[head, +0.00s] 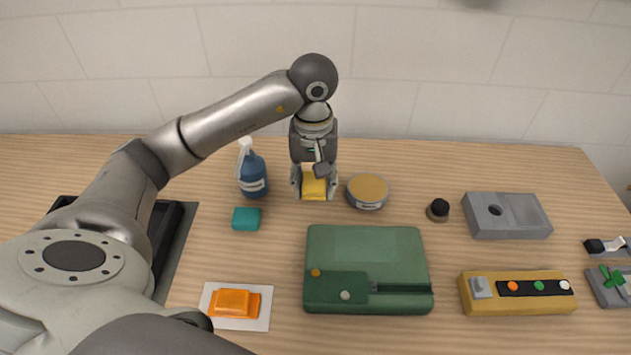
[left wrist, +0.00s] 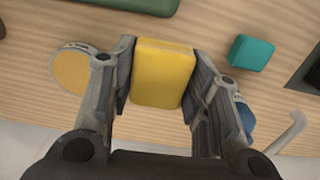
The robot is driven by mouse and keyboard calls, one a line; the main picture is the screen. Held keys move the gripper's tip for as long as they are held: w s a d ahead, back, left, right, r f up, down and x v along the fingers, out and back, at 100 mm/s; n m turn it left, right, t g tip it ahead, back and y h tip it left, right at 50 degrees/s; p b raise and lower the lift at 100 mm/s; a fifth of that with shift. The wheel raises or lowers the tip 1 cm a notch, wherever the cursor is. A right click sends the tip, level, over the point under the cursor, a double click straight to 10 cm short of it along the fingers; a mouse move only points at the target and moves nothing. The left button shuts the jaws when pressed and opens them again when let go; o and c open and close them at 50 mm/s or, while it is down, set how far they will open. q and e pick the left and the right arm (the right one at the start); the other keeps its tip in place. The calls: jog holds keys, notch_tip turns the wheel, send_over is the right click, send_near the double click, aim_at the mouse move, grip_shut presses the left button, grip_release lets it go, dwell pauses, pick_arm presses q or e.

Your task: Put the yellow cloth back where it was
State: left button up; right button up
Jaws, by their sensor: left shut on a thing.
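The yellow cloth (head: 314,188) is a small folded block near the back of the table, between the blue spray bottle and the round tin. My left gripper (head: 315,190) points down with its fingers on both sides of the cloth. In the left wrist view the cloth (left wrist: 163,73) sits between the two finger pads of the left gripper (left wrist: 163,85), shut on it. I cannot tell whether the cloth touches the table. My right gripper is not in view.
A blue spray bottle (head: 253,174) and teal block (head: 246,219) stand left of the cloth. A round tin (head: 367,192) is close on its right. A green case (head: 366,250) lies in front. An orange cloth on a white sheet (head: 235,321) is front left. Bare wood shows around.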

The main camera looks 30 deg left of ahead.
pick_arm(q)
jog(key=w+a+f, duration=0.1)
jog(key=w+f, duration=0.1)
jog(key=w+a+f+p, duration=0.1)
jog(key=w+a+f, duration=0.1)
jog(key=w+a+f+p, duration=0.1)
jog(key=w+f, duration=0.2)
jog(key=shift+a, duration=0.25)
jog(key=shift+w+a+f+p, duration=0.2)
jog(key=shift+f+p, duration=0.1)
jog(key=shift+f, duration=0.2)
notch_tip(320, 180, down, 2)
jog(key=shift+p, duration=0.55)
jog(key=shift+f, duration=0.4)
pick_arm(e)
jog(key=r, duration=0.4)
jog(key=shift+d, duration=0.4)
